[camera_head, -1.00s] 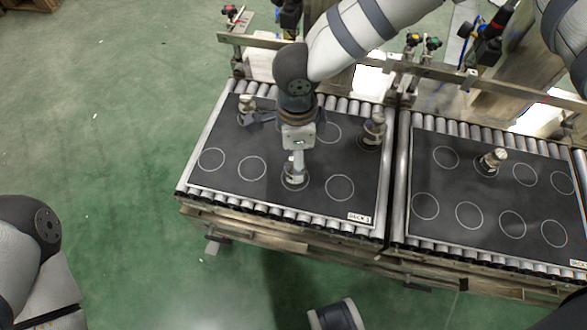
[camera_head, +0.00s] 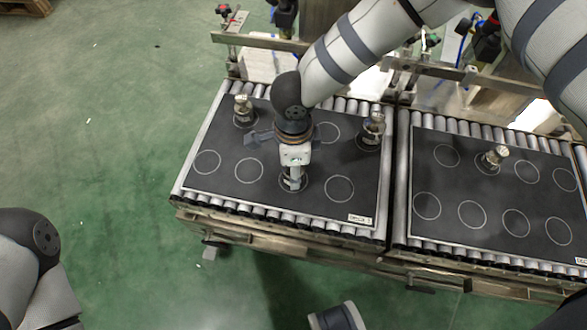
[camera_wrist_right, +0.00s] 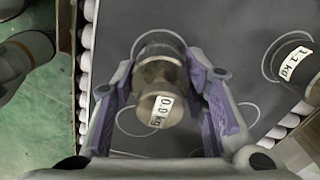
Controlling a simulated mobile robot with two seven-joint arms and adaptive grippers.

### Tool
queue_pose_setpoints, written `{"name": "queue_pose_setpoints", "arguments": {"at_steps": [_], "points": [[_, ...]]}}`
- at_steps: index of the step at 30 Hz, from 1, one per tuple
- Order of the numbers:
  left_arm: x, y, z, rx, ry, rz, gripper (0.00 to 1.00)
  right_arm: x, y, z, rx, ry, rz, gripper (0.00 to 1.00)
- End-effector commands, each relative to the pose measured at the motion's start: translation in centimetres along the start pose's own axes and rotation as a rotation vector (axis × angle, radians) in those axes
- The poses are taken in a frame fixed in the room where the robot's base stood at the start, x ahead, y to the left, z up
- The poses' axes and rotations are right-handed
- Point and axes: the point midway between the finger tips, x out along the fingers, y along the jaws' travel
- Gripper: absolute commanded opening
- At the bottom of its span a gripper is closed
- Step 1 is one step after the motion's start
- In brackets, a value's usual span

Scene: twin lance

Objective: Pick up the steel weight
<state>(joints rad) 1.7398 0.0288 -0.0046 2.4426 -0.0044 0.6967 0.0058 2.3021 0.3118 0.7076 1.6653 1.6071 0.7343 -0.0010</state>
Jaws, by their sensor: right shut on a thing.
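My right gripper (camera_head: 292,178) is over the front middle of the left deck in the head view. In the right wrist view its purple-padded fingers (camera_wrist_right: 170,95) are shut on a steel weight (camera_wrist_right: 158,78), one finger on each side. A white label on it is turned sideways and hard to read. In the head view the gripper mostly hides this weight (camera_head: 292,184), which is at a white ring. I cannot tell whether it touches the deck. My left gripper is out of view.
Other steel weights stand on the left deck at the back left (camera_head: 244,113) and back right (camera_head: 371,132). One more (camera_head: 494,158) stands on the right deck (camera_head: 450,185). Several white rings on both decks are empty. A metal rail (camera_head: 455,72) runs behind the rollers.

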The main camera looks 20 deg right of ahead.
Motion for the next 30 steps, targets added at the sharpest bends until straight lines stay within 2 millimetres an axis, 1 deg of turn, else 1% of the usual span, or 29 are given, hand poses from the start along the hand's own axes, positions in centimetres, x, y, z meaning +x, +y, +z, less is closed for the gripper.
{"name": "queue_pose_setpoints", "arguments": {"at_steps": [4,7,14,17,23,24,27,30], "points": [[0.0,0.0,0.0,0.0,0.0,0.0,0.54,-0.1,-0.1,0.0,0.0,-0.001,-0.003,0.0],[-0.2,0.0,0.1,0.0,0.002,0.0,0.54,-0.7,-0.1,0.0,0.001,-0.002,-0.003,0.0],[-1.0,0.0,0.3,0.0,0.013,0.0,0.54,-3.8,0.1,0.0,-0.002,-0.002,-0.004,0.0],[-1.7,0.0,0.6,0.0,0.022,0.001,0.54,-5.5,1.4,-0.5,-0.003,-0.002,-0.004,0.0],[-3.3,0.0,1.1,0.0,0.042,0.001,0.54,-10.1,4.9,-1.8,-0.005,-0.003,-0.006,0.0],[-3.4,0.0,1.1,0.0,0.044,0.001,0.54,-10.3,6.2,-2.3,-0.005,-0.001,-0.002,0.0],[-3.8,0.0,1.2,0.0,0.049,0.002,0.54,-11.3,8.7,-3.2,-0.004,-0.001,-0.001,0.0],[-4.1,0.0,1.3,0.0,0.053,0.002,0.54,-12.1,10.7,-3.9,-0.004,-0.001,-0.001,0.0]]}}
